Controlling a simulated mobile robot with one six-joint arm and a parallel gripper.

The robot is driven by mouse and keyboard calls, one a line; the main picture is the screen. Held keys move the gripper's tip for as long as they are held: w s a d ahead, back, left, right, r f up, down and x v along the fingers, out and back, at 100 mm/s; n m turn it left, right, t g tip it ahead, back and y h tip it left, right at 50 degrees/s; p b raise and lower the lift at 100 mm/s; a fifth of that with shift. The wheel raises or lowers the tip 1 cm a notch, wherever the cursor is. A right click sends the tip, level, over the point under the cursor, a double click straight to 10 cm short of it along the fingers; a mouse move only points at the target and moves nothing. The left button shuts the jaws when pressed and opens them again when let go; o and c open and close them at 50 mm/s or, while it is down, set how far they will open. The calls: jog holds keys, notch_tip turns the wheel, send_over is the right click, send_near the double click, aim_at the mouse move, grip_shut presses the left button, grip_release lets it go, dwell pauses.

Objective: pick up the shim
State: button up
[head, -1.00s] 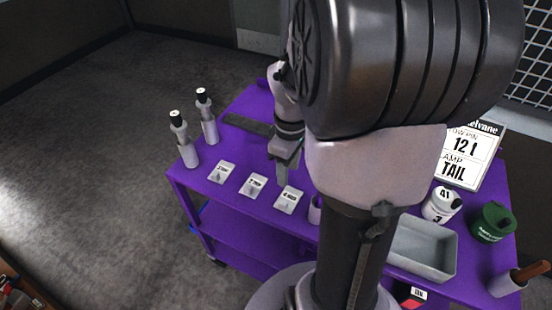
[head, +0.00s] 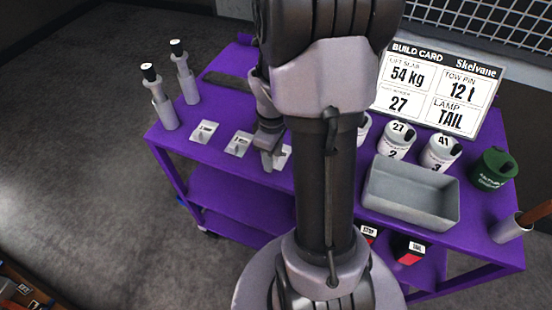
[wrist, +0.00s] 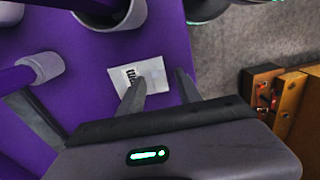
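Three white cards with small dark labels lie in a row on the purple cart top: a left card (head: 206,132), a middle card (head: 239,144) and a right card (head: 286,157). Small grey pieces show on the left two; which is the shim is too small to tell. My gripper (head: 271,162) is low at the right card and partly covers it. In the wrist view, my gripper (wrist: 160,84) has its fingers apart. The left finger overlaps a white card (wrist: 152,72) with a black mark; the right finger is beside it. No held object is clear.
Two grey holders with black-capped pins (head: 165,110) stand at left. A grey tray (head: 411,192), white canisters (head: 397,140), a green canister (head: 494,168) and a build card sign (head: 440,90) are at right. A dark strip (wrist: 36,118) is unidentified.

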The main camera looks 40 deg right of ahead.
grip_shut()
jog(key=shift+r, duration=0.1)
